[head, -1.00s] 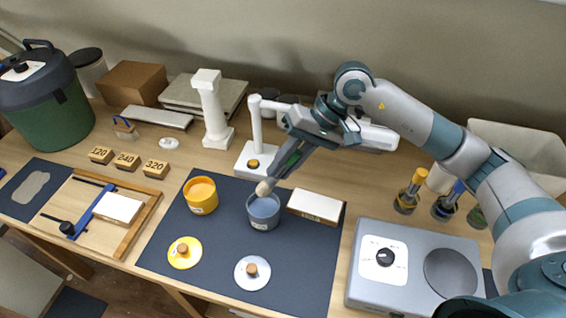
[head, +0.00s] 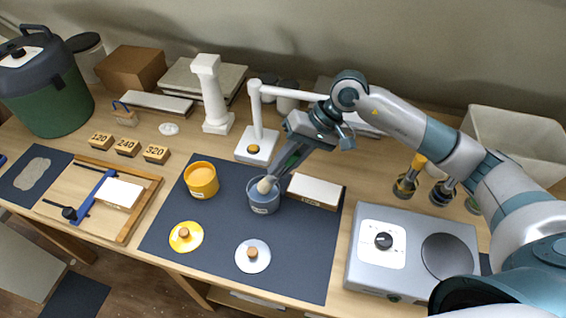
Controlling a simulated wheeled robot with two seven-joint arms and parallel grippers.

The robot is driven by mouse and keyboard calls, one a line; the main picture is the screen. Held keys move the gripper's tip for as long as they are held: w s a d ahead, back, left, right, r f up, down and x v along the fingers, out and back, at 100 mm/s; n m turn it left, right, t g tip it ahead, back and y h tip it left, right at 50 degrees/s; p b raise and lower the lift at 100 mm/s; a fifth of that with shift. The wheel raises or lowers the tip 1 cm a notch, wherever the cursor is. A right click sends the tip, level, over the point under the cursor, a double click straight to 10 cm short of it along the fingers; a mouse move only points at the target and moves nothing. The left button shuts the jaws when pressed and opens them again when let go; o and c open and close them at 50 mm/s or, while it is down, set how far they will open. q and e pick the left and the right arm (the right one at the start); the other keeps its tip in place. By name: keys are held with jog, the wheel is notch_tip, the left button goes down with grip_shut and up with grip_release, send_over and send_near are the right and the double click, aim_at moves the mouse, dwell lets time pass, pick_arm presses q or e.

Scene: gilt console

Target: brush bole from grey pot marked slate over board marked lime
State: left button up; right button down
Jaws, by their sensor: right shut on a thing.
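The grey pot (head: 263,201) stands on the dark mat (head: 205,240), open, with a label on its front too small to read. My right gripper (head: 289,165) is shut on a brush (head: 266,184), whose pale round head is at the pot's mouth; I cannot tell how deep it sits. A white-topped board (head: 317,188) lies on the mat to the right of the pot, its edge label unreadable. Another white board (head: 118,194) lies in a wooden frame at the left. My left gripper is not in view.
A yellow pot (head: 201,180) stands left of the grey one. A yellow lid (head: 186,236) and a grey lid (head: 252,256) lie in front. A hotplate (head: 414,250) is at right, a white column (head: 211,95) and a lamp-like stand (head: 257,135) behind.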

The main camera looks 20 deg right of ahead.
jog(key=shift+f+b, duration=0.65)
jog(key=shift+b, duration=0.25)
dwell(1.4)
jog(key=shift+s+f+b, duration=0.1)
jog(key=shift+f+b, duration=0.1)
jog(key=shift+b, duration=0.65)
dwell(3.7)
jog(key=shift+r, duration=0.15)
jog(key=shift+r, duration=3.5)
